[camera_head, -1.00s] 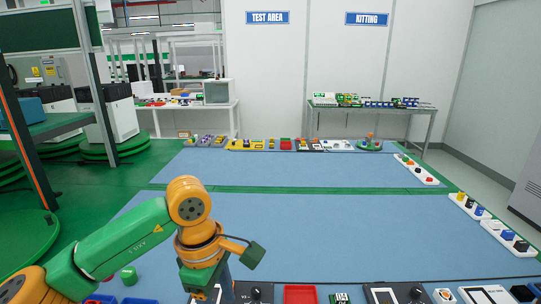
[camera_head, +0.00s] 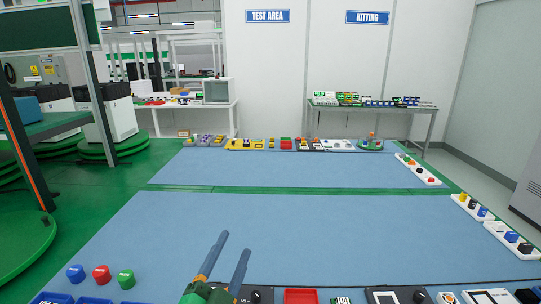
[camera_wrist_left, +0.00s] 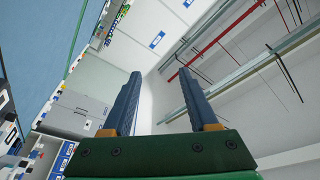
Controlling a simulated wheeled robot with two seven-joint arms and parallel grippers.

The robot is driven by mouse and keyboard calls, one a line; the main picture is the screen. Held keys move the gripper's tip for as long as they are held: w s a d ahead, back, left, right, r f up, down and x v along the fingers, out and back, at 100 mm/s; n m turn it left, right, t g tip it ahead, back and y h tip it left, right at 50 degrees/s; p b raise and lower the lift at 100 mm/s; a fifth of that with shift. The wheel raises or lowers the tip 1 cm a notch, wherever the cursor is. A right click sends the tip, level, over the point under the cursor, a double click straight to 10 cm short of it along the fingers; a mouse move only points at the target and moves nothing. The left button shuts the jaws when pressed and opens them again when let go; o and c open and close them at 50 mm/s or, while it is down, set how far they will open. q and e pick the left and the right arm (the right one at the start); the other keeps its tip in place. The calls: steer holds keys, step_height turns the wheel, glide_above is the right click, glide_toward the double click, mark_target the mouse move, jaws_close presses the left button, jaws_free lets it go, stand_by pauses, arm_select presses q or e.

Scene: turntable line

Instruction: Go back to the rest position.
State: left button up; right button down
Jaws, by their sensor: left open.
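My left gripper (camera_head: 228,258) shows at the bottom of the head view, over the near edge of the blue mat. Its two blue fingers point up and are apart, with nothing between them. In the left wrist view the same fingers (camera_wrist_left: 160,92) are spread and empty, with the wall and ceiling behind them. My right gripper is in neither view.
A blue mat (camera_head: 180,240) fills the middle and is mostly bare. Blue (camera_head: 75,273), red (camera_head: 101,274) and green (camera_head: 126,279) pieces stand at the near left. A red tray (camera_head: 300,296) lies at the near edge. White holders (camera_head: 511,240) line the right side.

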arm_select(q)
steer(key=s+a+f+n+g+y, duration=0.1)
steer(key=s+a+f+n+g, duration=0.1)
steer(key=f, duration=0.4)
steer(key=s+a+f+n+g+y, duration=0.2)
steer(key=s+a+f+n+g, duration=0.1)
steer(key=f, duration=0.3)
steer(key=s+a+f+n+g+y, duration=0.1)
steer(key=s+a+f+n+g, duration=0.1)
steer(key=f, duration=0.4)
steer(key=shift+s+a+f+n+g+y, duration=0.1)
steer(key=shift+s+a+n+g+y, duration=0.05)
steer(key=shift+s+g, duration=0.25)
steer(key=shift+s+a+f+n+g+y, duration=0.1)
steer(key=shift+s+a+n+g+y, duration=0.05)
steer(key=shift+s+g, duration=0.25)
steer(key=s+a+f+n+g, duration=0.1)
steer(key=s+f+g, duration=0.3)
steer(key=s, duration=0.3)
steer(key=s+a+f+n+g, duration=0.1)
steer(key=s+f+n+g, duration=0.2)
steer(key=s, duration=0.5)
step_height(320, 180, down, 18)
steer(key=s+m+g, duration=0.1)
steer(key=s+a+f+g+b, duration=0.1)
steer(key=s+a+f, duration=0.1)
steer(key=s+f, duration=0.9)
steer(key=shift+s+m+g, duration=0.3)
steer(key=shift+s, duration=0.65)
